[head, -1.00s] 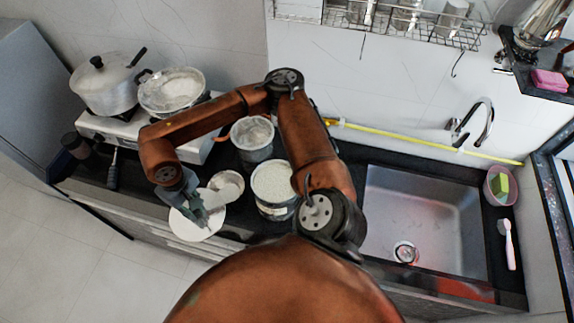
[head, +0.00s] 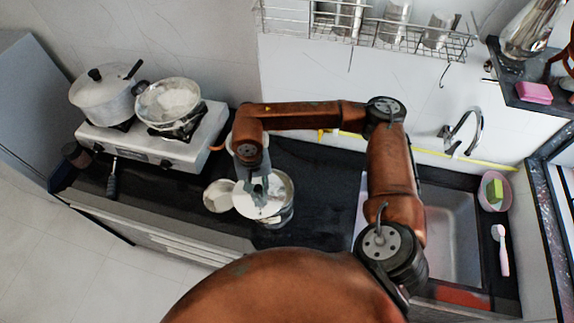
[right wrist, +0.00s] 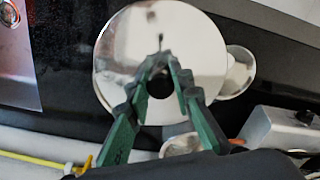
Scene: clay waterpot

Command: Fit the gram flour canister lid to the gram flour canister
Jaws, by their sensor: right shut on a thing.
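My right gripper (head: 261,199) points down and is shut on the knob of the round, pale canister lid (head: 245,210). The lid also shows in the right wrist view (right wrist: 122,60), its shiny disc beyond the fingers (right wrist: 160,68). In the head view the lid overlaps the mouth of a round canister (head: 287,190), apparently the gram flour canister. The canister's rim shows past the lid on the right and far side, so the lid looks off to the left. I cannot tell whether the lid touches the rim. My left gripper is not in view.
A small pale bowl (head: 217,196) stands just left of the lid. The stove (head: 160,145) with a pot (head: 102,95) and a pan (head: 172,103) is further left. The sink (head: 455,235) is right. Black counter (head: 325,190) right of the canister is clear.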

